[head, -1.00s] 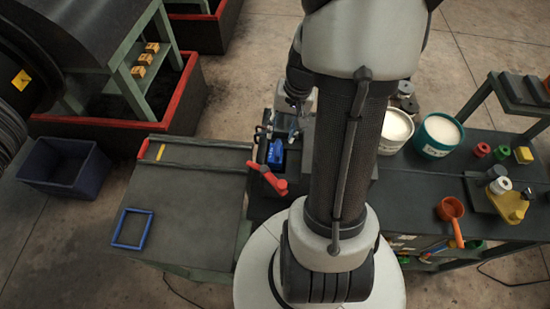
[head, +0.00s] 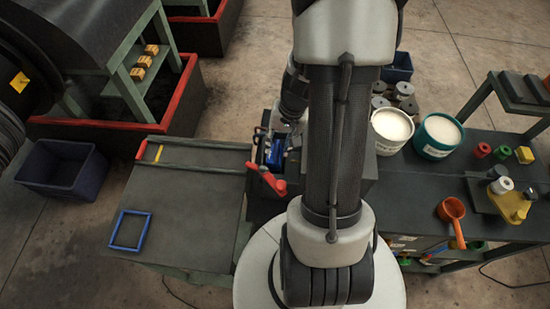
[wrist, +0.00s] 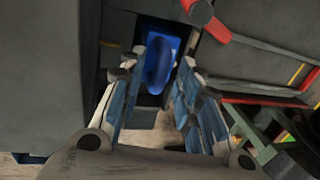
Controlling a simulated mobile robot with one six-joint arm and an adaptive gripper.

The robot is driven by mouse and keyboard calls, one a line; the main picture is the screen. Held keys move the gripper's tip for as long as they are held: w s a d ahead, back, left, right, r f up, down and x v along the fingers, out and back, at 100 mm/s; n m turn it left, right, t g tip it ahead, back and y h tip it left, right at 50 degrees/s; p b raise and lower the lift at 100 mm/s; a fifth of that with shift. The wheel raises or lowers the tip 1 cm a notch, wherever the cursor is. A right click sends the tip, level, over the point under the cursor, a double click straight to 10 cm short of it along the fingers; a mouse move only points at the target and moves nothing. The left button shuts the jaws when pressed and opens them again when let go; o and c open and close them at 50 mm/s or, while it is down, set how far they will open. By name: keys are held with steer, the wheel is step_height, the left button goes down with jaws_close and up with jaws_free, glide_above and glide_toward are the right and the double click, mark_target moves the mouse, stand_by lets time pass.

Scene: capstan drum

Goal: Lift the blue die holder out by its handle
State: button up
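The blue die holder (wrist: 172,45) sits in a dark slot of the machine, ahead of my gripper in the wrist view. Its rounded blue handle (wrist: 157,68) shows between my fingertips. In the head view the blue holder (head: 274,154) shows only in part, beside the red lever. My gripper (wrist: 161,76) is open, with one blue-padded finger on each side of the handle's line; I see no clear contact. In the head view my gripper (head: 290,126) is small and partly hidden by the machine and my arm.
A red lever (head: 272,182) stands close to the slot, and its round end (wrist: 200,12) shows in the wrist view. Dark housing walls (wrist: 45,75) flank the slot.

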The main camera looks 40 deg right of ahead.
jaws_close()
steer(key=shift+r, duration=0.1)
stand_by(0.4)
